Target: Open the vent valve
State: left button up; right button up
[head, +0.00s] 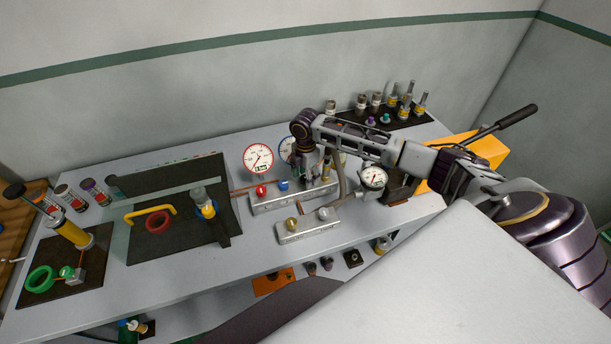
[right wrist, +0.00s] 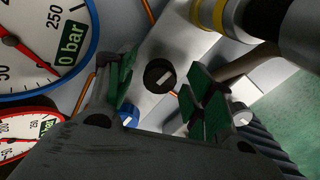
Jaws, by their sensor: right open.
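My right gripper (head: 325,172) reaches down over the right end of a pale valve block (head: 290,200) on the bench. In the right wrist view its green-padded fingers (right wrist: 163,92) are apart and empty. A black round knob (right wrist: 158,75) with a white mark shows between and beyond them; I cannot tell the remaining gap. A blue knob (right wrist: 128,122) lies by the left finger. The head view shows a red knob (head: 262,190) and the blue knob (head: 283,184) on this block. No readable label tells which knob is the vent valve. My left gripper is not in view.
Dial gauges (head: 258,160) stand behind the block, and another gauge (head: 373,178) stands to its right. Several fittings stand on a dark mat (head: 350,117) behind my arm.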

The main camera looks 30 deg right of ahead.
notch_tip(320, 180, up, 12)
dwell(0.9)
jog(key=shift+s, duration=0.1)
dwell(0.6)
